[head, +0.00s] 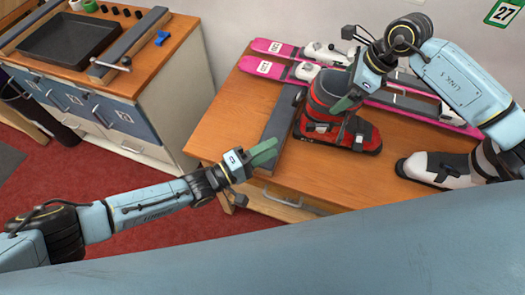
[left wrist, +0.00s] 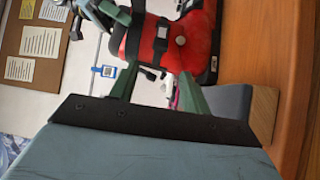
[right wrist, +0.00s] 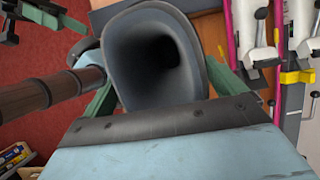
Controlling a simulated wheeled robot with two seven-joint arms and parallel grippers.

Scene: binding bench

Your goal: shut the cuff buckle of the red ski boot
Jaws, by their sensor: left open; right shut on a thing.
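The red ski boot (head: 350,131) stands upright on the wooden bench, with black straps and a dark sole. My right gripper (head: 346,100) is shut across its upper cuff; the right wrist view shows the grey boot opening (right wrist: 155,55) between the fingers. My left gripper (head: 264,152) is open and empty, to the left of the boot and apart from it. In the left wrist view the red shell (left wrist: 175,42) and a black strap lie beyond the open fingers (left wrist: 155,82). I cannot clearly make out the cuff buckle's lever or its state.
Pink skis (head: 283,70) with bindings lie behind the boot. A grey bar (head: 274,128) lies along the bench's left side. A white boot (head: 446,167) stands at the right under my right arm. A cabinet with a dark tray (head: 66,42) stands at the left, across a red floor gap.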

